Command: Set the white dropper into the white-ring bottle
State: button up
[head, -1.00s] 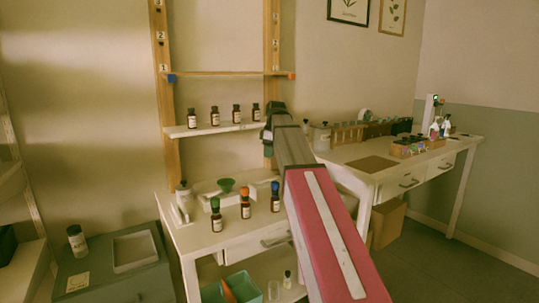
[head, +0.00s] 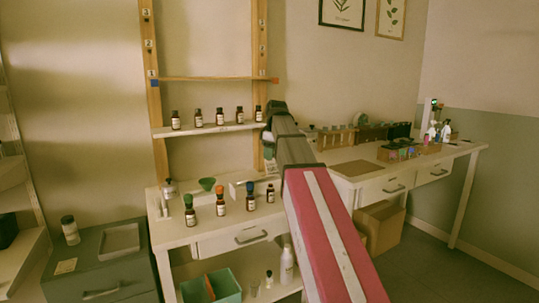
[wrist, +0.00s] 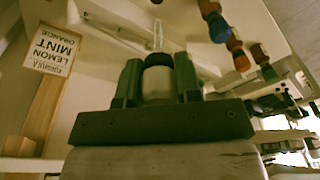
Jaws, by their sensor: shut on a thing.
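My gripper (wrist: 158,85) is shut on the white dropper (wrist: 158,83), which sits between its green fingers in the wrist view. The dropper has a dark collar, and its clear glass tube (wrist: 157,36) points away from the fingers. In the head view my gripper (head: 268,150) is above the white table's right part, in front of the shelf. A small dark bottle without a coloured top (head: 270,193) stands below it on the table, apart from the dropper. It looks like the white-ring bottle, but its ring is too small to tell.
Bottles with green (head: 190,210), orange (head: 221,203) and blue (head: 250,197) tops stand in a row left of it. A green funnel (head: 207,184) is behind them. Several bottles line the shelf (head: 210,130). A second desk (head: 440,157) stands at right.

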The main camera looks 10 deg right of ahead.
jog(key=shift+f, duration=0.15)
jog(key=shift+f, duration=1.85)
jog(key=shift+f, duration=0.5)
jog(key=shift+f, duration=1.95)
jog(key=shift+f, duration=0.4)
jog(key=shift+f, duration=0.9)
jog(key=shift+f, duration=0.1)
